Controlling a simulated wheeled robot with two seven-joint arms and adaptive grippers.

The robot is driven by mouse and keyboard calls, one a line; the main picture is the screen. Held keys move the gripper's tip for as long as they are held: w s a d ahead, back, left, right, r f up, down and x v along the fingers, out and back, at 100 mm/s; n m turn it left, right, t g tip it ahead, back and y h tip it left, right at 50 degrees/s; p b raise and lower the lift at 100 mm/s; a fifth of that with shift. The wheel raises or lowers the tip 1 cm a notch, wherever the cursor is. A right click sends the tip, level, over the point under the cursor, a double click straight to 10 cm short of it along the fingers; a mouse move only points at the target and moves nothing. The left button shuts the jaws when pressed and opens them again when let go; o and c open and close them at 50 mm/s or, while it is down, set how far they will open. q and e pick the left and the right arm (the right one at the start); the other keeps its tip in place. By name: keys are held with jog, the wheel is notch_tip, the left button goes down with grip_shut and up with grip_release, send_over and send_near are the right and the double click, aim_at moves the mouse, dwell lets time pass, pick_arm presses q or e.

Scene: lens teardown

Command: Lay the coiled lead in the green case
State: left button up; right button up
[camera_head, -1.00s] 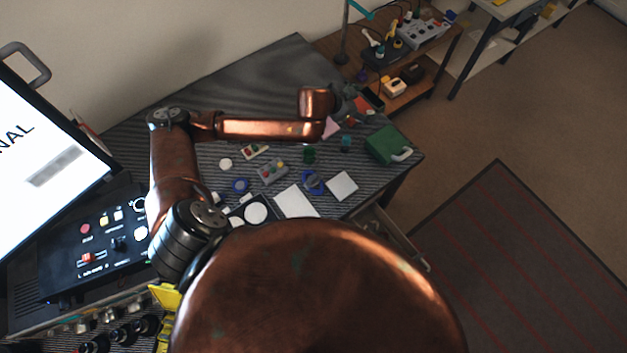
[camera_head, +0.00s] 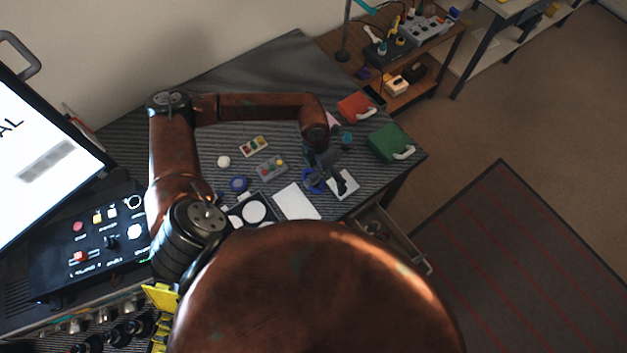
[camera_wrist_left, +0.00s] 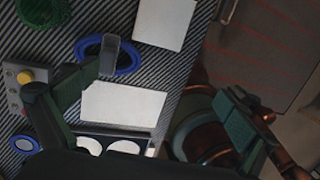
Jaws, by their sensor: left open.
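The coiled lead, a blue ring-shaped coil (camera_head: 311,184), lies on the striped table, partly covered by my left gripper in the head view. In the left wrist view the coil (camera_wrist_left: 130,58) has one finger of mine across it. My left gripper (camera_head: 335,180) is open and empty, above the coil and the white square beside it. In the left wrist view its fingers (camera_wrist_left: 170,88) are wide apart. The green case (camera_head: 388,142) sits shut-looking at the table's right corner, with a pale handle. My right gripper is not in view.
A red case (camera_head: 355,106) lies behind the green case. A white square (camera_head: 349,184) and a white sheet (camera_head: 296,200) flank the coil. A grey button box (camera_head: 271,168) and a blue round piece (camera_head: 239,184) lie left. An open drawer (camera_head: 392,236) juts out in front.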

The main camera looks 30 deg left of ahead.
aim_at(312, 176)
pick_arm(q)
jog(key=a, duration=0.2)
jog(key=a+f+y, duration=0.1)
jog(key=a, duration=0.1)
jog(key=a+f+y, duration=0.1)
jog(key=shift+w+a+f+m, duration=0.2)
jog(key=shift+w+a+m, duration=0.1)
jog(key=shift+w+a, duration=0.1)
jog(key=f, duration=0.7)
jog(key=shift+a+f, duration=0.1)
jog(key=shift+a, duration=0.2)
jog(key=shift+c, duration=0.4)
jog(key=c, duration=1.3)
